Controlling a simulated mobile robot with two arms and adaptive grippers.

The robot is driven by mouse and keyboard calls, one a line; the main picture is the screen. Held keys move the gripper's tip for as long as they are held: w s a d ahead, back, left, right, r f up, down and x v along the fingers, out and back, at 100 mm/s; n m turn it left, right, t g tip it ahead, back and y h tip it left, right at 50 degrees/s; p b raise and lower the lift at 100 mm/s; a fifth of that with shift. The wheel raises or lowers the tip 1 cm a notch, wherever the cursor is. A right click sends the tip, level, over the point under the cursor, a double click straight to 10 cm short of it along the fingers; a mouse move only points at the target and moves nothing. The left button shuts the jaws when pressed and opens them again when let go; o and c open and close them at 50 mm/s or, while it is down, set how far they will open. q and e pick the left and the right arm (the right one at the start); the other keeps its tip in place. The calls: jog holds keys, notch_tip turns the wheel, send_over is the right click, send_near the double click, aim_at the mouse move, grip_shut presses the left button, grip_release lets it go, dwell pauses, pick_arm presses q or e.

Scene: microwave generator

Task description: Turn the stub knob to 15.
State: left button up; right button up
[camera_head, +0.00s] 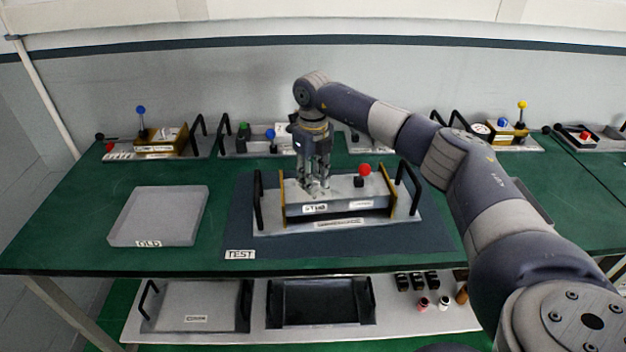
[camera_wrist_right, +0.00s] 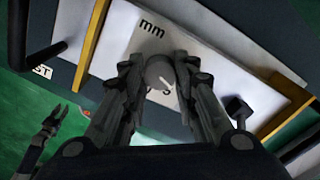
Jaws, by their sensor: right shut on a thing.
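The stub knob (camera_wrist_right: 160,75) is a round grey knob with a white pointer line, on a pale plate marked "mm". In the right wrist view the pointer slants toward the lower right; the scale is mostly hidden and I cannot read the setting. My right gripper (camera_wrist_right: 159,82) is shut on the knob, one finger on each side. In the head view my right gripper (camera_head: 314,186) points down onto the fixture (camera_head: 340,207) labelled "STUB", hiding the knob. My left gripper (camera_wrist_right: 50,120) shows small at the lower left of the wrist view, fingers apart and empty.
A red-ball lever (camera_head: 365,170) stands right of the knob, and black handles flank the fixture. It sits on a dark mat (camera_head: 270,244) labelled "TEST". A grey tray (camera_head: 160,215) lies to the left. Other fixtures line the back of the green table.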

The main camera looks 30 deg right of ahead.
jog(key=n+b, duration=0.1)
jog(key=n, duration=0.5)
jog(key=shift+n, duration=0.3)
jog(key=n, duration=0.6)
jog(key=shift+w+d+b, duration=0.1)
jog(key=shift+b, duration=0.2)
jog(key=shift+n, duration=0.3)
jog(key=o, duration=1.1)
jog(key=shift+r, duration=0.1)
notch_tip(320, 180, up, 12)
jog(key=shift+f, duration=0.1)
